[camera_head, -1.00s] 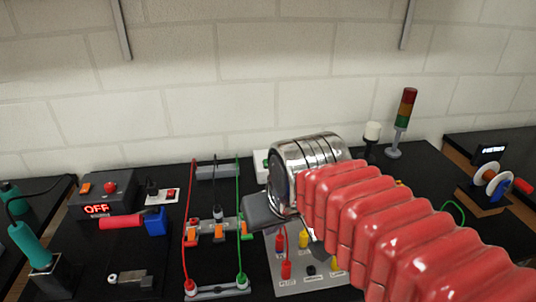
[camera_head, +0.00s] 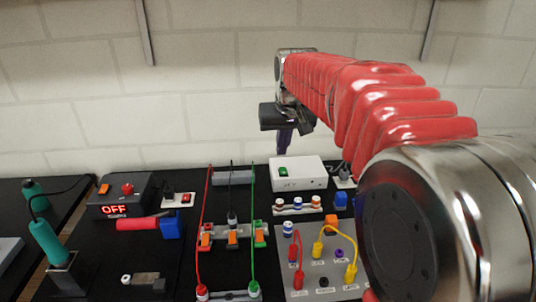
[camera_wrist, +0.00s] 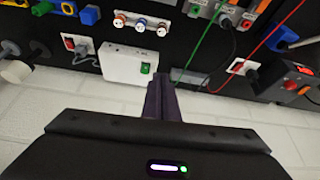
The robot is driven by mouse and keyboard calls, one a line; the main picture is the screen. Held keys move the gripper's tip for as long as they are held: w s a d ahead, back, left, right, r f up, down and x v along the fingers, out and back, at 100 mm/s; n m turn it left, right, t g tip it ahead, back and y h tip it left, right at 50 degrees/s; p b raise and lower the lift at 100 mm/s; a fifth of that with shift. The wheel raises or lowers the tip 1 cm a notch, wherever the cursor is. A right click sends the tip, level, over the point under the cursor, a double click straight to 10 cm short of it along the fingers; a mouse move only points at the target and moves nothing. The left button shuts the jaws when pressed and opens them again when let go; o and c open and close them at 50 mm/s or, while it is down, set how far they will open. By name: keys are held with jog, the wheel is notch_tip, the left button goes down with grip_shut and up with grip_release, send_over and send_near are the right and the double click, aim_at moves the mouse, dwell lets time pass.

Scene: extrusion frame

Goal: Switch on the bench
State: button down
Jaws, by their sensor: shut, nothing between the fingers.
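A black control box (camera_head: 122,194) stands at the left of the bench. It has a red display (camera_head: 114,209) reading OFF, an orange switch (camera_head: 104,189) and a red mushroom button (camera_head: 128,188). In the wrist view the box (camera_wrist: 302,84) is at the right edge, partly cut off. My gripper (camera_head: 284,150) is raised above the back of the bench, in front of the wall. Its dark fingers (camera_wrist: 163,80) are shut with nothing between them. They are well to the right of the control box in the head view and touch nothing.
A white box (camera_head: 297,173) with a green switch (camera_head: 283,171) stands below my gripper. Upright red and green wires (camera_head: 252,205) rise mid-bench. A grey panel (camera_head: 322,262) with looped cables lies in front. A red-handled tool (camera_head: 138,223) lies before the control box.

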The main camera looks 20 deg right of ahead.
send_over(283, 170)
jog(key=s, duration=0.5)
jog(key=f, duration=0.1)
jog(key=a+f, duration=0.1)
jog(key=f, duration=0.1)
jog(key=shift+f+m+g, duration=0.2)
jog(key=shift+m+g, duration=0.1)
jog(key=shift+m, duration=0.1)
jog(key=shift+f, duration=0.1)
jog(key=x, duration=1.4)
jog(key=shift+s+d, duration=0.1)
jog(key=shift+d, duration=0.05)
jog(key=shift+f, duration=0.1)
jog(key=shift+s, duration=0.8)
